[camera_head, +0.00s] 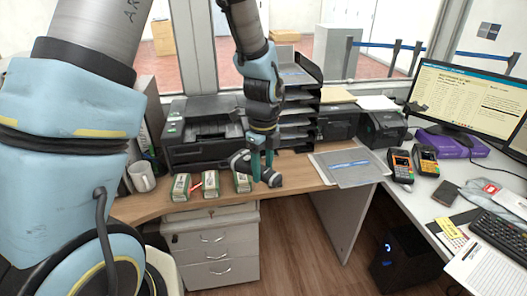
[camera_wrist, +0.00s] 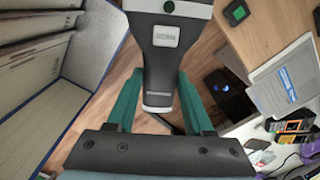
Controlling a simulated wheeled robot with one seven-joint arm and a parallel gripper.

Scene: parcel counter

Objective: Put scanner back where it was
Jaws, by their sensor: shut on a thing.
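The scanner (camera_wrist: 165,40) is a dark grey handheld device with a pale label and a green button. In the wrist view its handle lies between the teal fingers of my gripper (camera_wrist: 160,105), which is shut on it. In the head view, my gripper (camera_head: 261,165) points down near the front edge of the wooden counter, and the dark scanner (camera_head: 240,160) shows at its fingertips, beside the right-hand small box. My fingers hide part of the scanner. I cannot tell whether it touches the counter.
A printer (camera_head: 203,132) and stacked trays (camera_head: 297,105) stand behind. A grey clipboard-like sheet (camera_head: 350,170) lies right. Drawers (camera_head: 212,251) stand below.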

